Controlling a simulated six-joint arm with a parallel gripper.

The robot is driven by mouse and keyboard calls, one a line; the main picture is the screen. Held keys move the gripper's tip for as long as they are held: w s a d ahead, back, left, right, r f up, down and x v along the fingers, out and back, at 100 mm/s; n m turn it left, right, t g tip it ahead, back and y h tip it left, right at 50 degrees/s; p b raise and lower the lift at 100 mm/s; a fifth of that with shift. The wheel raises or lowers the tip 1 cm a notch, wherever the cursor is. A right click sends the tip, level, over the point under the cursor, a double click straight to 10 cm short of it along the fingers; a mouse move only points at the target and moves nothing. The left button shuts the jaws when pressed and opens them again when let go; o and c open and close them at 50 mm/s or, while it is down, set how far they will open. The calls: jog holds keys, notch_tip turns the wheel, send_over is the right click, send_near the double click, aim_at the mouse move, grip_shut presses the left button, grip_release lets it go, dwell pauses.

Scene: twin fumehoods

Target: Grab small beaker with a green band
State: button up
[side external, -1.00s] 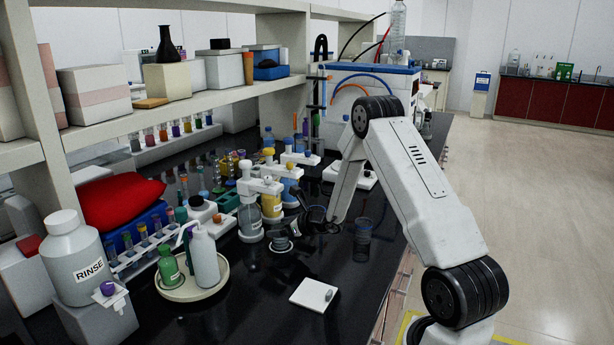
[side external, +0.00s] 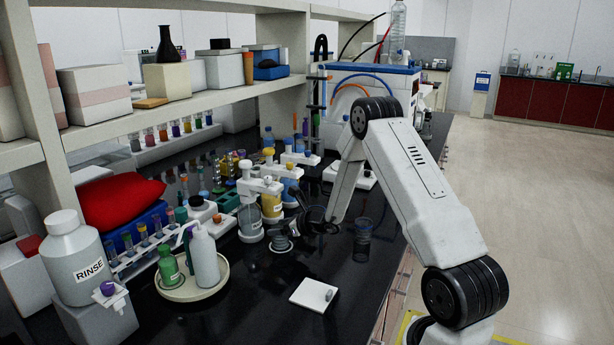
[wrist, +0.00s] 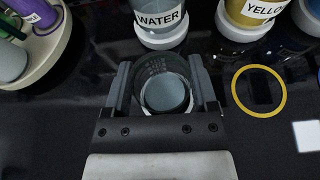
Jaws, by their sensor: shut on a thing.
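My gripper (wrist: 158,68) is shut on a small clear beaker (wrist: 163,94), with one finger on each side of it in the wrist view. I look down into its round mouth; its side band is mostly hidden and I cannot tell its colour. In the side external view my gripper (side external: 302,222) is dark against the black bench and partly hidden by my arm. The held beaker cannot be made out clearly there.
Bottles labelled WATER (wrist: 160,22) and YELLOW (wrist: 252,14) stand just beyond. Another clear beaker (side external: 363,242) stands toward the bench's right edge. A round tray (side external: 190,292) holds bottles; a white pad (side external: 312,294) lies on clear bench.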

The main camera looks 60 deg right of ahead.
jog(key=shift+r, duration=0.15)
jog(key=shift+r, duration=0.45)
jog(key=s+a+r, duration=0.6)
jog(key=s+r, duration=0.5)
jog(key=s, duration=0.1)
jog(key=shift+s+r, duration=0.3)
jog(key=shift+r, duration=0.1)
dwell(0.5)
